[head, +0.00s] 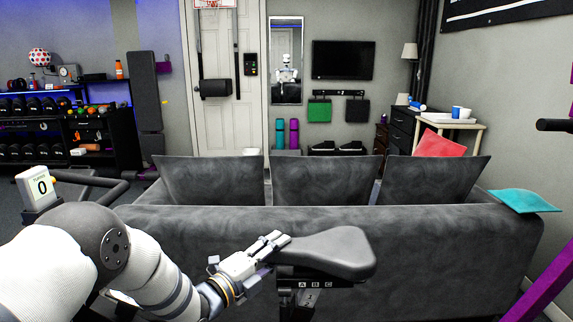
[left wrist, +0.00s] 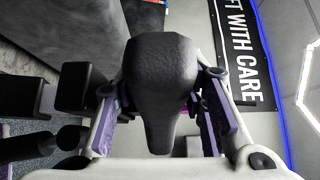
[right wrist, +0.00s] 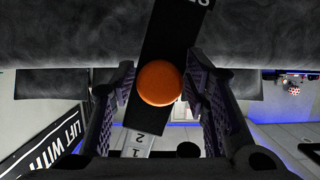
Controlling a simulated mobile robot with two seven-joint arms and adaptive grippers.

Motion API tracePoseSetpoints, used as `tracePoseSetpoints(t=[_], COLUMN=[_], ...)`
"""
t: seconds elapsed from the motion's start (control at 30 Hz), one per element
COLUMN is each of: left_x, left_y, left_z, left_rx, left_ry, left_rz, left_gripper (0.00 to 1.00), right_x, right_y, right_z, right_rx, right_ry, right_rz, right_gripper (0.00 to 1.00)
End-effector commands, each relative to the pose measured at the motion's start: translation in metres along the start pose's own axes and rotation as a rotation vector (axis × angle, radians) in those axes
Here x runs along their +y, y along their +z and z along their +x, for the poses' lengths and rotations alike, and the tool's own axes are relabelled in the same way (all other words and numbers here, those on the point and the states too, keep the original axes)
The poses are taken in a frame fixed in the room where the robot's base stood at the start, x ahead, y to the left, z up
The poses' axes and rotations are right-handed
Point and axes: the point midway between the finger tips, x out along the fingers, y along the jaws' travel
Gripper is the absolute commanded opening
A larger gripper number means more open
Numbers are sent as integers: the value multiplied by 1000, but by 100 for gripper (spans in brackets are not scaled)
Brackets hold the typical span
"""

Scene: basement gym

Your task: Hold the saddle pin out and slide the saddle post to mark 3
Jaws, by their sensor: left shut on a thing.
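The dark grey saddle (head: 335,252) stands at bottom centre in the head view, with a lettered plate (head: 302,285) below it. My left gripper (head: 275,243) is shut on the saddle's narrow nose; in the left wrist view the saddle (left wrist: 162,75) sits between the purple finger pads. In the right wrist view the round orange saddle pin (right wrist: 160,82) is on a dark sleeve. The pale saddle post (right wrist: 138,143) shows the numbers 1 and 2; mark 3 cannot be made out. My right gripper (right wrist: 162,95) is open, its fingers either side of the pin.
A grey sofa (head: 430,245) stands close behind the saddle, with a teal cloth (head: 524,201) on its right arm. A white counter reading 0 (head: 39,188) is at the left. A purple upright (head: 545,275) is at the right edge.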

Motion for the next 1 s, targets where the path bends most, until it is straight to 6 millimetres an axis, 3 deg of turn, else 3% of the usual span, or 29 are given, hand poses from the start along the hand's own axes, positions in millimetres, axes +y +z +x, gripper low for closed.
tracePoseSetpoints(t=[0.03,0.13,0.57,1.0], left_x=[3,3,4,3], left_y=[-1,-1,-1,-1], left_z=[-1,-1,-1,0], left_rx=[1,1,1,2], left_ry=[6,6,7,5], left_rz=[-2,-2,-2,-2], left_gripper=[4,4,4,4], right_x=[0,0,0,-1], right_y=[1,1,1,6], right_z=[0,0,0,-13], right_rx=[-1,-1,-2,-3], right_ry=[0,0,-1,-3], right_rz=[0,0,0,0], right_gripper=[23,2,2,2])
